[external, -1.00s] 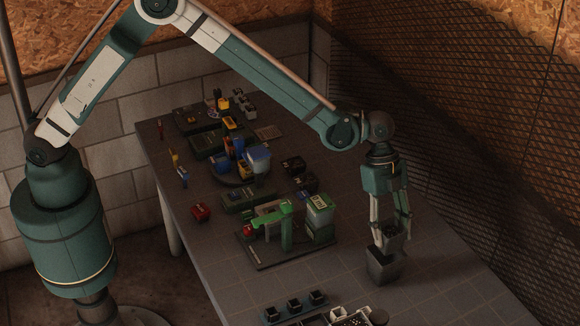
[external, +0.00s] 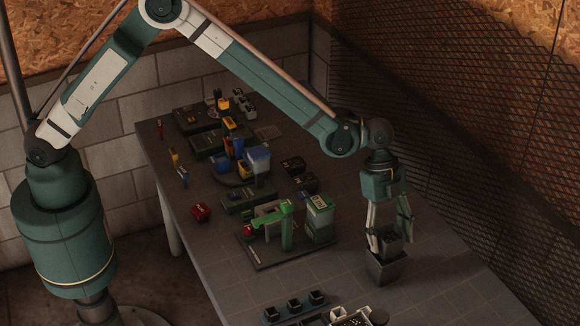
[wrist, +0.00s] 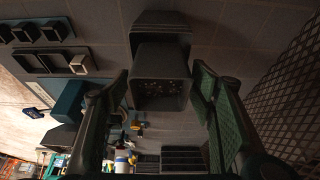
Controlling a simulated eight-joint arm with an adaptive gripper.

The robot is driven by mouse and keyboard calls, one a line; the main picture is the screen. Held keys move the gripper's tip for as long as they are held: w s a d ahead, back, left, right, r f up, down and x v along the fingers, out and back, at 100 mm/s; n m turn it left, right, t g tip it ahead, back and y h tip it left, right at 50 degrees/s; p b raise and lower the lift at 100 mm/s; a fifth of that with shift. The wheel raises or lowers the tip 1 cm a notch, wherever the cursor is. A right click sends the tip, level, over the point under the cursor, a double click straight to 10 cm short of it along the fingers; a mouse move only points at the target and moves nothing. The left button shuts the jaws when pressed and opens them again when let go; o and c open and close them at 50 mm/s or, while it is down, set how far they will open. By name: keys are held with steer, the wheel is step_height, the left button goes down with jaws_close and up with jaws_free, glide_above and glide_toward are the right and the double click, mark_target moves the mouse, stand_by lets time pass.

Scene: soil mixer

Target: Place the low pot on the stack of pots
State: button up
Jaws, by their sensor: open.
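The low pot (external: 391,247) is a small dark grey square pot. It sits at the top of the stack of pots (external: 382,270), a larger grey pot near the table's right side. In the wrist view the low pot (wrist: 161,95) shows its open mouth with dark speckled contents, and the stack (wrist: 158,22) shows behind it. My gripper (external: 389,238) is open, with one finger on each side of the low pot. In the wrist view the fingers of my gripper (wrist: 160,82) stand apart from its walls. How deeply the low pot is seated is hidden.
A green device (external: 287,228) with a green-topped container (external: 320,210) stands on a base left of the stack. A tray with small black pots (external: 294,305) lies at the front. The table right of the stack is clear, toward the mesh fence (external: 470,170).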

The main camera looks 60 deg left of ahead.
steer(key=shift+r, duration=0.1)
steer(key=v, duration=1.2)
steer(key=shift+p, duration=0.3)
steer(key=shift+a+r, duration=0.1)
steer(key=shift+a, duration=0.05)
stand_by(0.3)
steer(key=s+a+r+n+t+y, duration=0.1)
steer(key=s+a+r+n, duration=0.2)
steer(key=s+a+r, duration=0.5)
steer(key=s+a+r+n+t, duration=0.25)
steer(key=a+r, duration=0.25)
steer(key=a, duration=0.6)
steer(key=s+a+r+n+y, duration=0.1)
steer(key=s+a+r+n, duration=0.35)
steer(key=a+r, duration=0.4)
steer(key=s+a+f+n+t+y, duration=0.1)
steer(key=s+a+n, duration=0.3)
steer(key=s+a, duration=0.7)
steer(key=s+a+f+n+t+y, duration=0.1)
steer(key=s+a+f+n+t, duration=0.1)
steer(key=s+a, duration=0.8)
steer(key=s+f+n, duration=0.1)
steer(key=s+n, duration=0.1)
steer(key=s, duration=0.3)
steer(key=shift+a+t, duration=0.35)
steer(key=shift+a, duration=0.05)
